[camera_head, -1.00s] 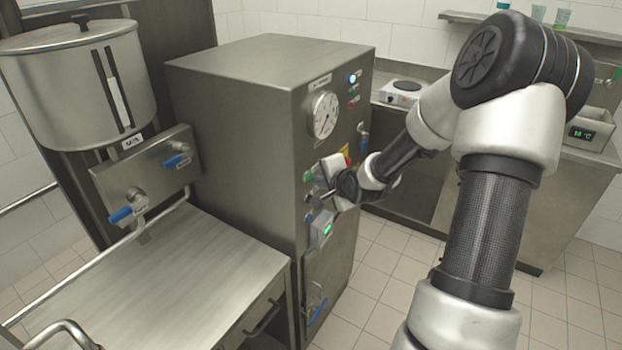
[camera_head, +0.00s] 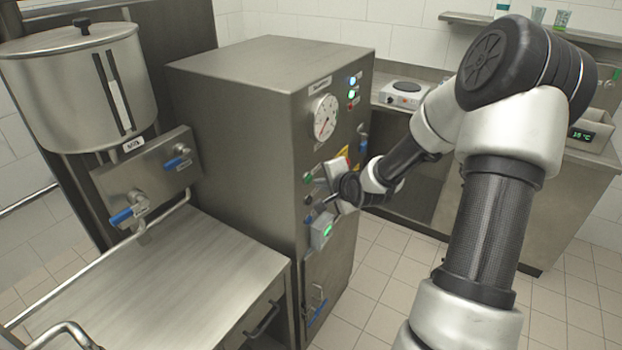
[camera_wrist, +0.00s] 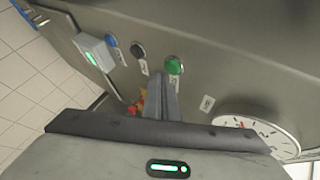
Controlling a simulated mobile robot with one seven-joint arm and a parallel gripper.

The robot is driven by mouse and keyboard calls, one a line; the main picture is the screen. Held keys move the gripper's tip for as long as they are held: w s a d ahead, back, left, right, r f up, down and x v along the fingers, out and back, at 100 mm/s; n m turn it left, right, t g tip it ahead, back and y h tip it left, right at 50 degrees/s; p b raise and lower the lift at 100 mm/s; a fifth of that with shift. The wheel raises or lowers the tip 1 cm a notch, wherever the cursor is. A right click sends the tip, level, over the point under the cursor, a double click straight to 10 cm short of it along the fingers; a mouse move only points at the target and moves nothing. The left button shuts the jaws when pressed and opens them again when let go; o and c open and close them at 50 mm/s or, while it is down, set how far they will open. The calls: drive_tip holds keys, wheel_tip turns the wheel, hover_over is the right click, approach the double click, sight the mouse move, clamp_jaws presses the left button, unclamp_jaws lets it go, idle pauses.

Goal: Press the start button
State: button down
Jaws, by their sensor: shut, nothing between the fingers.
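The green button (camera_wrist: 174,66) sits on the steel cabinet's front panel in the wrist view, with a small label beside it. It also shows in the head view (camera_head: 308,178), small and close to my gripper. My gripper (camera_wrist: 165,82) is shut and empty, its fingertips just beside the green button's near edge. I cannot tell whether they touch it. In the head view my gripper (camera_head: 318,181) reaches the panel from the right. A black button (camera_wrist: 138,50) and a blue button (camera_wrist: 111,41) stand in line with the green one.
A small box with a green display (camera_wrist: 94,52) juts from the panel beyond the buttons. A round gauge (camera_head: 325,118) and lit green lamps (camera_head: 352,80) are higher on the cabinet (camera_head: 230,130). A steel table (camera_head: 150,285) and a milk tank (camera_head: 60,85) stand left.

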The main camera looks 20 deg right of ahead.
drive_tip(key=shift+s+d, duration=0.1)
drive_tip(key=shift+s, duration=0.05)
drive_tip(key=s+d+p, duration=0.1)
drive_tip(key=s, duration=0.1)
drive_tip(key=s+d+p, duration=0.2)
drive_tip(key=shift+s+d, duration=0.3)
idle(0.3)
idle(0.8)
